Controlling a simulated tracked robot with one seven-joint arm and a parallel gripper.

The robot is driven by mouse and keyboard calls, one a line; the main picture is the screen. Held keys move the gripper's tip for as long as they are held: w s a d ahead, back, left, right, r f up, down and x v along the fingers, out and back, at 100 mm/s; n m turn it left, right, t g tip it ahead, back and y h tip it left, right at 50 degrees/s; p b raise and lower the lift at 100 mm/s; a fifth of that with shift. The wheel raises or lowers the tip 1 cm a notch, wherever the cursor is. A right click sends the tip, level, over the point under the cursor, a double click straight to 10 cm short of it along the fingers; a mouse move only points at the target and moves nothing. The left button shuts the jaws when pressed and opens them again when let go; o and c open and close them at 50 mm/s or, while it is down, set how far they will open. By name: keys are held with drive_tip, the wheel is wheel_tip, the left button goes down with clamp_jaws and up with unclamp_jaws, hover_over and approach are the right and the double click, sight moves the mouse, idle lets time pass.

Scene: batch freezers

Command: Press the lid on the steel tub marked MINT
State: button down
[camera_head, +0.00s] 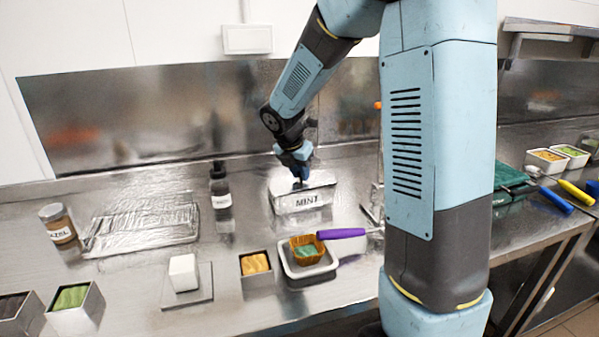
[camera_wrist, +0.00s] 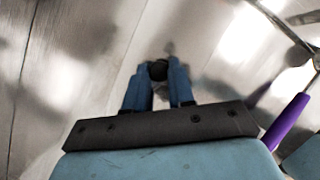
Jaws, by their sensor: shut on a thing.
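The steel tub marked MINT (camera_head: 302,203) stands on the steel counter, behind the small white tray. My gripper (camera_head: 300,181) points down above the tub's top in the head view. In the wrist view my gripper (camera_wrist: 158,82) is shut on a dark round knob (camera_wrist: 158,69), seen between the blue fingertips. Shiny steel around the knob looks like the lid (camera_wrist: 135,62), but its edges are hard to make out among reflections. The lid appears at the tub's top; I cannot tell whether it is fully seated.
In front are a white tray (camera_head: 318,272) with a waffle basket (camera_head: 306,249), a purple-handled tool (camera_head: 342,233) and an orange-filled tub (camera_head: 257,280). My arm hides counter to the right.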

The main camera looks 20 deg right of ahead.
idle(0.3)
drive_tip(key=shift+c, duration=2.1)
unclamp_jaws()
drive_tip(key=shift+r, duration=0.1)
drive_tip(key=shift+r, duration=3.4)
clamp_jaws()
